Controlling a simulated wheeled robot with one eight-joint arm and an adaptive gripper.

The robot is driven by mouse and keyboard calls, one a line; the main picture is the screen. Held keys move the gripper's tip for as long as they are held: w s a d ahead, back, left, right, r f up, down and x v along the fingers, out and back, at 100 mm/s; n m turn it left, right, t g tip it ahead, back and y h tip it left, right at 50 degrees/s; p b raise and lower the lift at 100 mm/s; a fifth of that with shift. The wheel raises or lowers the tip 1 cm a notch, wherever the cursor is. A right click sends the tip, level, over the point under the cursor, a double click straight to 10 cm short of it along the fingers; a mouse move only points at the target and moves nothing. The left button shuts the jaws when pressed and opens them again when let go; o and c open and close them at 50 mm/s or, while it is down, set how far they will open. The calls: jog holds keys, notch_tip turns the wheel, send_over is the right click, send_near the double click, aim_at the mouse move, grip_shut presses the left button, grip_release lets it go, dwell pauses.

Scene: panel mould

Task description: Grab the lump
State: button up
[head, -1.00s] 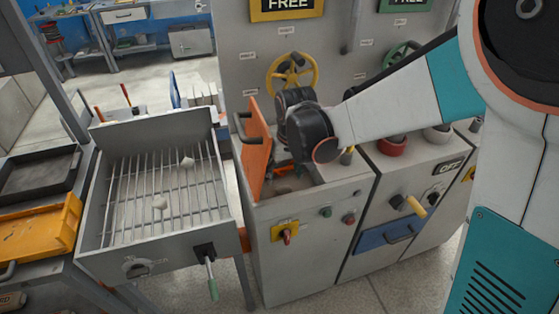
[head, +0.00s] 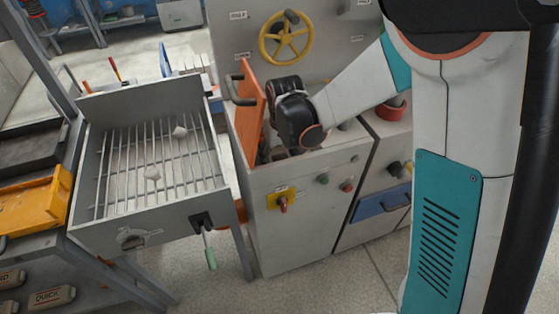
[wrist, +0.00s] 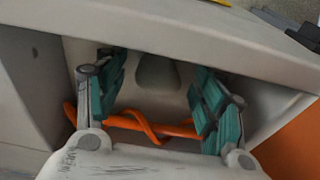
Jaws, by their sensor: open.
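In the wrist view my gripper (wrist: 158,98) is open, its two teal-padded fingers spread apart inside an open compartment. A rounded grey-beige lump (wrist: 158,72) shows beyond and between the fingers, against the compartment's pale wall. There is space between it and each pad. An orange twisted strip (wrist: 150,127) crosses the compartment close to the fingers. In the head view my dark wrist is over the open compartment of the grey cabinet (head: 305,190), beside its raised orange lid (head: 250,105). The fingers and the compartment's inside are mostly hidden there.
A yellow handwheel (head: 286,40) is on the panel behind. An orange tray (head: 35,205) lies far left. The compartment's rim is close around my gripper.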

jog(key=c, duration=1.2)
jog(key=shift+r, duration=0.1)
